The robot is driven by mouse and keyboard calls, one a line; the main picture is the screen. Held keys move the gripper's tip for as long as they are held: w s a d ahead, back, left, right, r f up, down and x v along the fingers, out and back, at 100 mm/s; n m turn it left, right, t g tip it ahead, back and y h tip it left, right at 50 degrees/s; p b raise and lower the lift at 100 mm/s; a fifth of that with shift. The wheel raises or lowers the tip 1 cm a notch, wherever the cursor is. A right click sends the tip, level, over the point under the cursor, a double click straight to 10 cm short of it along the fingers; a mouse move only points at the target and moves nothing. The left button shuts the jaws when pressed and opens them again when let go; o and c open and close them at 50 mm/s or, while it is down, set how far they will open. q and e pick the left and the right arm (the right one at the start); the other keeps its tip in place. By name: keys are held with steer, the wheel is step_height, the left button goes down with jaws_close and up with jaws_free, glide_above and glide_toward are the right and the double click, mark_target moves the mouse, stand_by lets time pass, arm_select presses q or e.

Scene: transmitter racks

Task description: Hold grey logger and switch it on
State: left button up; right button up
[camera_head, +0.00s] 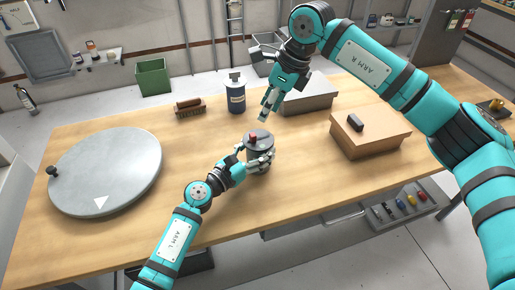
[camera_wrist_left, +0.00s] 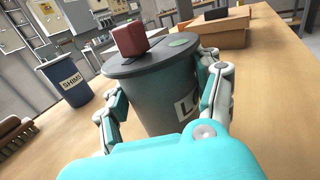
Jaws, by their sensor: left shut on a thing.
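The grey logger (camera_head: 260,146) is a round grey canister with a flat lid, standing upright on or just above the wooden table. A red block-like switch (camera_head: 252,137) sits on its lid; it also shows in the left wrist view (camera_wrist_left: 130,40), beside a flat green patch (camera_wrist_left: 184,41). My left gripper (camera_head: 257,161) is shut around the logger's sides, one finger on each side, partly hiding its "LO" label. My right gripper (camera_head: 267,110) is above and behind the logger, pointing down and apart from it. The gap between its fingers is not clear.
A blue SHIMS canister (camera_head: 237,98) and a brush (camera_head: 189,106) stand behind the logger. A cardboard box (camera_head: 368,142) with a dark item (camera_head: 355,122) is at right; a grey box (camera_head: 305,98) is behind. A large round plate (camera_head: 105,172) lies at left. The front table area is clear.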

steer(key=shift+a, duration=0.1)
steer(key=c, duration=0.4)
steer(key=shift+a+m, duration=0.15)
steer(key=shift+m, duration=0.55)
steer(key=shift+c, duration=1.4)
steer(key=shift+w+a+r+m, duration=0.1)
steer(key=shift+w+a+m, duration=0.1)
steer(key=shift+m, duration=0.6)
jaws_close()
steer(key=a+m+g, duration=0.1)
steer(key=a+m, duration=0.2)
steer(key=m, duration=0.9)
steer(key=a+m+g, duration=0.1)
steer(key=a+m, duration=0.2)
steer(key=m, duration=0.9)
steer(key=shift+a+r+g, duration=0.2)
steer(key=shift+r+g, duration=0.2)
steer(key=shift+s, duration=0.1)
